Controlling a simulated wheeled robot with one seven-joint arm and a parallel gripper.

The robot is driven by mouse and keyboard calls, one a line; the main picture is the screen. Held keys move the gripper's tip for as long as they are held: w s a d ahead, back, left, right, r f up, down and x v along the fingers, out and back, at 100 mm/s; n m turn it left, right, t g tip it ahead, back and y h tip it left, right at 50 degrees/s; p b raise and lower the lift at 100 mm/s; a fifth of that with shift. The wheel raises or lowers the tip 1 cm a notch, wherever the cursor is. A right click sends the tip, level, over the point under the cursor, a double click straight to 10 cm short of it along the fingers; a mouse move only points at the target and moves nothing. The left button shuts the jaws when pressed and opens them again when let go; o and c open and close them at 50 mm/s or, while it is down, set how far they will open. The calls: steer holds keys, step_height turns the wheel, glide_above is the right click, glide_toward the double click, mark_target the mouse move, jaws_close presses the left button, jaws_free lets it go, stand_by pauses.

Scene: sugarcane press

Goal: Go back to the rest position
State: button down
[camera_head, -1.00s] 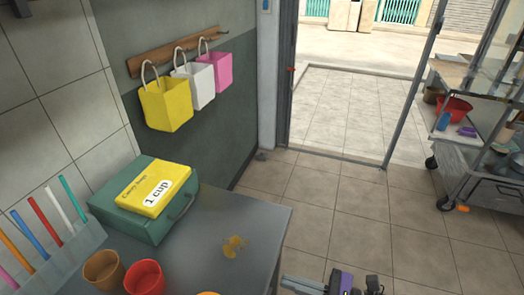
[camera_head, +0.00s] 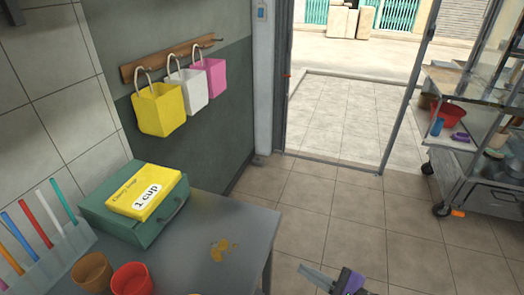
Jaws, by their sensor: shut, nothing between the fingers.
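My gripper (camera_head: 304,269) shows at the bottom edge, right of the table (camera_head: 250,228). Its grey fingers point up and left, and its purple and black body is partly cut off by the frame. The fingers are shut with nothing between them. It is apart from the table and over the tiled floor. The rest of my arm is out of view.
Bags (camera_head: 160,109) hang on the wall. A metal cart (camera_head: 480,185) stands at right. The floor (camera_head: 345,215) between is clear.

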steer(key=s+d+f+n+t+h, duration=0.2)
steer(key=s+d+n+t+h, duration=0.2)
steer(key=s+d+n+h, duration=0.55)
steer(key=s+r+n+h, duration=0.1)
steer(key=s+r+n, duration=0.3)
steer(key=s+r, duration=0.3)
steer(key=s+a+r+n+h, duration=0.1)
steer(key=s+r+n, duration=0.4)
steer(key=s, duration=1.3)
step_height(320, 180, up, 2)
steer(key=shift+a, duration=0.25)
steer(key=shift+n, duration=0.25)
